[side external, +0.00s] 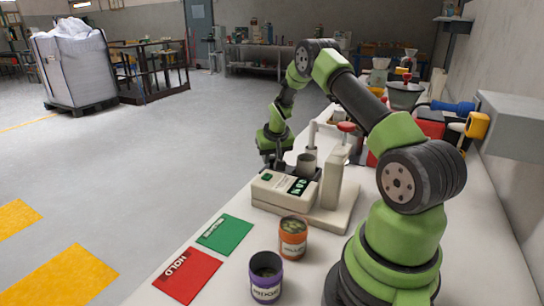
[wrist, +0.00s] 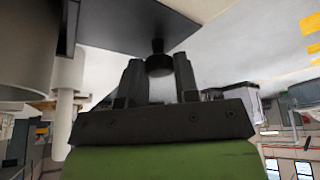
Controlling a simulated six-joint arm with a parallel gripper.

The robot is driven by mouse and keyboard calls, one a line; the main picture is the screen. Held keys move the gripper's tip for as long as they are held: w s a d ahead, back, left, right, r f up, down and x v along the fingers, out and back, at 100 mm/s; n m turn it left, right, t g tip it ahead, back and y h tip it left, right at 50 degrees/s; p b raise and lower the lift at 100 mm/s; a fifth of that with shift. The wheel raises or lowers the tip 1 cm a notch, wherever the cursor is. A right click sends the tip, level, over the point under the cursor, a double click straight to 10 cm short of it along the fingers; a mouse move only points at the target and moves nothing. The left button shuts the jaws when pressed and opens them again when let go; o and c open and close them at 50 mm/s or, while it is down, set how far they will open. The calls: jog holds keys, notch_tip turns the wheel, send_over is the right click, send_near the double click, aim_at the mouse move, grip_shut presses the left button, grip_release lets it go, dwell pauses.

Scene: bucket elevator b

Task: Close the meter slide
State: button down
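The cream metering unit (side external: 276,197) stands on the white bench, with a grey tube (side external: 306,166) upright on it. Its slide shows in the wrist view as a dark flat plate (wrist: 130,22) with a short dark round knob (wrist: 158,64). My gripper (wrist: 158,72) has one finger on each side of the knob, and no clear gap shows. In the side view my gripper (side external: 277,160) is low at the unit's far side, partly hidden behind it. How far the slide stands out cannot be told.
An orange cup (side external: 293,244) with contents and a purple cup (side external: 266,283) stand in front of the unit. A green card (side external: 225,234) and a red HOLD card (side external: 188,276) lie at the bench's left edge. A cream post (side external: 334,182) rises beside the tube.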

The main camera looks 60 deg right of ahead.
aim_at(287, 172)
jog(key=shift+s, duration=2.5)
jog(key=c, duration=0.9)
grip_release()
jog(key=shift+o, duration=0.2)
jog(key=v, duration=1)
